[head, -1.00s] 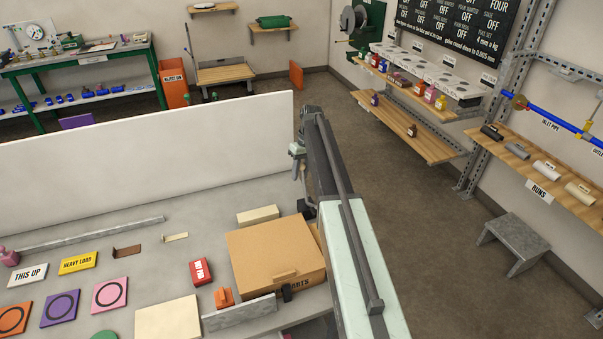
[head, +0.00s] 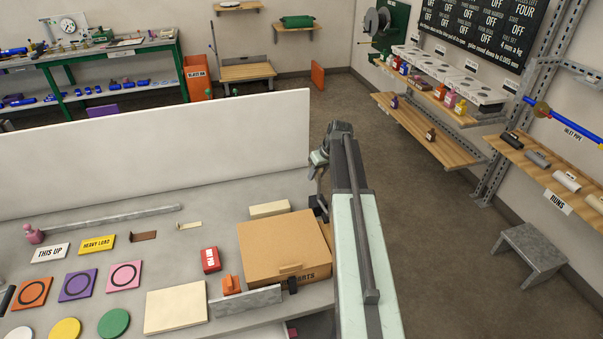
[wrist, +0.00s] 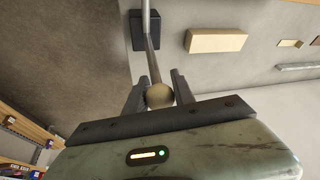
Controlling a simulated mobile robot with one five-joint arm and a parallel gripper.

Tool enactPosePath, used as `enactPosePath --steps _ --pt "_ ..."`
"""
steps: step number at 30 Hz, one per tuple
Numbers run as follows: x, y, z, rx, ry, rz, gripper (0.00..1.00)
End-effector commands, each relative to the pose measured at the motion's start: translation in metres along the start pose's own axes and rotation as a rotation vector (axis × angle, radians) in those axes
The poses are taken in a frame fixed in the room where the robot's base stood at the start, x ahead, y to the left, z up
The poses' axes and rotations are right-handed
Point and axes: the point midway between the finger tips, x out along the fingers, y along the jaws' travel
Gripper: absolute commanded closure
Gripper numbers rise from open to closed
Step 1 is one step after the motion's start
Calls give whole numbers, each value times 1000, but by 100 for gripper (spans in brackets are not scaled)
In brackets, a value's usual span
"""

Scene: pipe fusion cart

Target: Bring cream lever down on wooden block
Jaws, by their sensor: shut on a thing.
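The cream lever (wrist: 158,96) shows in the wrist view as a round cream knob on a thin grey rod. The rod runs up the picture to a dark block-shaped base (wrist: 146,30). My gripper (wrist: 160,84) is shut on the knob, with one finger on each side. The wooden block (wrist: 215,40) is a pale oblong lying on the grey surface to the right of the rod, apart from it. In the head view the wooden block (head: 269,208) lies behind the cardboard box. My arm and wrist hide most of the lever there.
A cardboard box (head: 280,250) stands just in front of the wooden block. A white panel (head: 150,160) runs along the bench's back. A red box (head: 210,260) and several coloured tiles lie to the left. Open floor (head: 430,240) lies right of my arm.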

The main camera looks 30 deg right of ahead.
Motion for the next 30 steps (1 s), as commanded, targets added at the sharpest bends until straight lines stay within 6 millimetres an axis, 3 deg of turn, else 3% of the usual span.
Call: enactPosePath --steps 12,28,29,30 --pt "-10 -1 22 -4 83 13 100" --pt "-12 1 27 0 78 13 100" --pt "-12 1 27 1 78 13 67" --pt "-12 2 27 1 79 14 56"
